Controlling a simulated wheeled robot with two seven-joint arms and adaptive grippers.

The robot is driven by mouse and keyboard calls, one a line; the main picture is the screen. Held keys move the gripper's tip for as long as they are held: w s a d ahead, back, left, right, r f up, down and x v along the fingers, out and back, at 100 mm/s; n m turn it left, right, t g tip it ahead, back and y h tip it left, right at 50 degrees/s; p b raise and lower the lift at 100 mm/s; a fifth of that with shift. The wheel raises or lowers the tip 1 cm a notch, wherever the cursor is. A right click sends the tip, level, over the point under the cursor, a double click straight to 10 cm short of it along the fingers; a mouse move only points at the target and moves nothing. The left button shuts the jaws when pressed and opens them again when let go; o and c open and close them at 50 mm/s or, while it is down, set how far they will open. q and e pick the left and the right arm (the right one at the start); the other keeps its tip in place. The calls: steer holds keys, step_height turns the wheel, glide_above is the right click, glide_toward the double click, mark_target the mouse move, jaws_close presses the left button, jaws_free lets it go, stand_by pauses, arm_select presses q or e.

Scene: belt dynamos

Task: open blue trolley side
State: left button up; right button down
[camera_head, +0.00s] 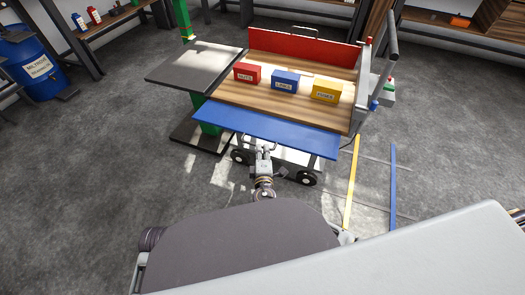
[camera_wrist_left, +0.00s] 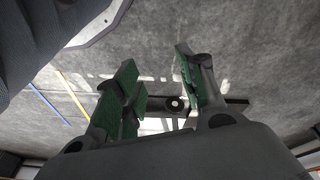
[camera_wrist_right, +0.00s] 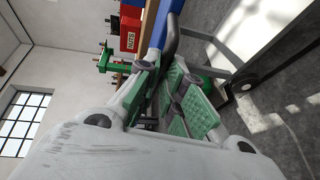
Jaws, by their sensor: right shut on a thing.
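The blue trolley side (camera_head: 265,128) is a long panel along the near edge of the trolley's wooden bed (camera_head: 225,90). It leans outward from the bed, its outer edge toward me; its exact angle is hard to tell. My right gripper (camera_head: 262,147) is at the middle of that outer edge, shut on the side's handle. In the right wrist view the green-padded fingers (camera_wrist_right: 172,95) close round a dark bar (camera_wrist_right: 172,38), with the blue side (camera_wrist_right: 165,20) just beyond. My left gripper (camera_wrist_left: 160,85) is open and empty above the floor; it is hidden in the head view.
Red, blue and yellow boxes (camera_head: 247,73) (camera_head: 285,82) (camera_head: 326,91) stand on the bed. The red far side (camera_head: 300,47) is upright. A dark-topped table (camera_head: 195,66) adjoins at left. A blue barrel (camera_head: 30,65) stands far left. Floor right of the trolley is clear, with tape lines (camera_head: 393,185).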

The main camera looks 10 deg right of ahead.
steer(key=shift+s+a+f, duration=0.1)
steer(key=shift+f, duration=0.25)
steer(key=c, duration=1.5)
jaws_free()
steer(key=shift+r, duration=0.1)
steer(key=shift+r, duration=4.95)
